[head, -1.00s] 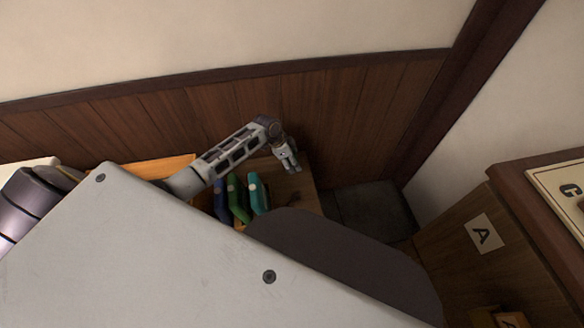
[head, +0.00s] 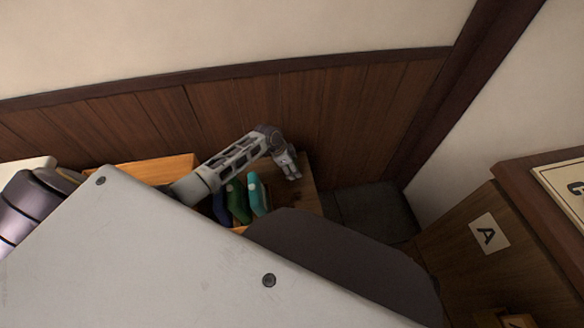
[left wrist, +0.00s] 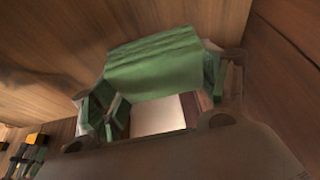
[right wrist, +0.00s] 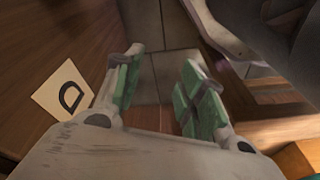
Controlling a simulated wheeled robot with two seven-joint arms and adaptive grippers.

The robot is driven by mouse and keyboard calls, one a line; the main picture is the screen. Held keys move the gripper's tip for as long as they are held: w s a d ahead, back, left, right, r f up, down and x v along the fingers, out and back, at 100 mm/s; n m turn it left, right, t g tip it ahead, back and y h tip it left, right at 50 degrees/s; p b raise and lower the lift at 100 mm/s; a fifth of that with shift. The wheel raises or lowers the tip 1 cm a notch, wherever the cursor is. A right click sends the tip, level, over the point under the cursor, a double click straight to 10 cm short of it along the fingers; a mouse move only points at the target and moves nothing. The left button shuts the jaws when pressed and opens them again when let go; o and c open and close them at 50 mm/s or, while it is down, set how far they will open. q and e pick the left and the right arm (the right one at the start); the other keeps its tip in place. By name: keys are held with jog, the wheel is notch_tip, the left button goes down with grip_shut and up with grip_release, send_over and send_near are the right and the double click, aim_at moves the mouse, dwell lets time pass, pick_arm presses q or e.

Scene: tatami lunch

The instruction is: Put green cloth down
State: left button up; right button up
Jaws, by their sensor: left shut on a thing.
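My left gripper (head: 290,172), its arm coming in from the left, is low over a wooden surface beside the wall. In the left wrist view the green cloth (left wrist: 155,62) spans between its fingers, which are shut on it; a pale patch shows just below the cloth. The cloth cannot be made out at the fingertips in the head view. My right gripper (right wrist: 158,80) is open and empty, with dark floor tiles beyond its green-padded fingers.
A cabinet with an "A" label (head: 488,236) stands at right. A "D" label (right wrist: 64,95) is left of the right gripper.

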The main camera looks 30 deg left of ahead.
jog(key=shift+s, duration=0.2)
pick_arm(q)
jog(key=shift+f, duration=0.15)
jog(key=o, duration=1)
pick_arm(e)
jog(key=shift+w, duration=0.2)
jog(key=shift+r, duration=0.1)
pick_arm(q)
jog(key=shift+p+v, duration=0.3)
jog(key=shift+v, duration=0.45)
jog(key=v, duration=0.2)
jog(key=shift+a+r+p, duration=0.1)
jog(key=shift+r+p, duration=0.3)
jog(key=p+v, duration=0.2)
jog(key=v, duration=0.6)
pick_arm(e)
notch_tip(320, 180, down, 9)
jog(key=d, duration=0.2)
jog(key=shift+s, duration=0.4)
pick_arm(q)
jog(key=shift+s, duration=0.1)
